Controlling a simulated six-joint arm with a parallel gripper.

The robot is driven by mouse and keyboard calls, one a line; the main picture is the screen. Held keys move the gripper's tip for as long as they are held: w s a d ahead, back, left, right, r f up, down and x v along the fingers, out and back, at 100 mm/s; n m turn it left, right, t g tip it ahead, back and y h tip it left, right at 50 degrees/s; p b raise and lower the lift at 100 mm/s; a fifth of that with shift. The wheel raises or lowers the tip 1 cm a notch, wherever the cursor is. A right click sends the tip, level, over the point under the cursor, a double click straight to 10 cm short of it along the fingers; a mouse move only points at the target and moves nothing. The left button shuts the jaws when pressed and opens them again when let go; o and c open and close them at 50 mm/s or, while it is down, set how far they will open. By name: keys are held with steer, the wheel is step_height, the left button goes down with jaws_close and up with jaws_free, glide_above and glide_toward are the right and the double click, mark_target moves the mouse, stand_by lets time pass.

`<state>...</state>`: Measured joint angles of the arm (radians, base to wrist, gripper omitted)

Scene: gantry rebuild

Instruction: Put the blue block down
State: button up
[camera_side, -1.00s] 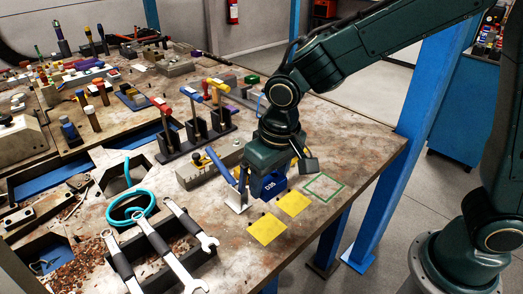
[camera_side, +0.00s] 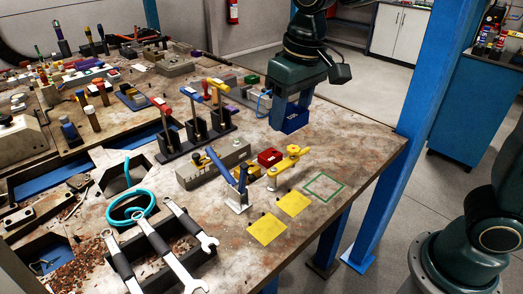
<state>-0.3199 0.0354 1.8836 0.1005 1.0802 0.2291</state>
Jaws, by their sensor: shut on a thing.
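The blue block (camera_side: 295,121) is held between the jaws of my gripper (camera_side: 289,112). My gripper points down and is shut on the block, above the back right part of the workbench (camera_side: 350,143). The near jaw hides part of the block. I cannot tell exactly how high the block is above the bench. A green square outline (camera_side: 323,187) lies empty on the bench near its right edge. Two yellow squares (camera_side: 294,203) lie on the bench to its left and front.
A rack of colored-handled tools (camera_side: 200,130) stands to the left.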

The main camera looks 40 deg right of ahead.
glide_above(293, 203)
steer(key=f, duration=2.1)
steer(key=shift+s+f, duration=0.15)
steer(key=shift+s, duration=0.1)
steer(key=shift+f, duration=0.1)
steer(key=shift+f, duration=1.8)
steer(key=shift+f, duration=0.15)
steer(key=o, duration=1.1)
steer(key=shift+r, duration=0.2)
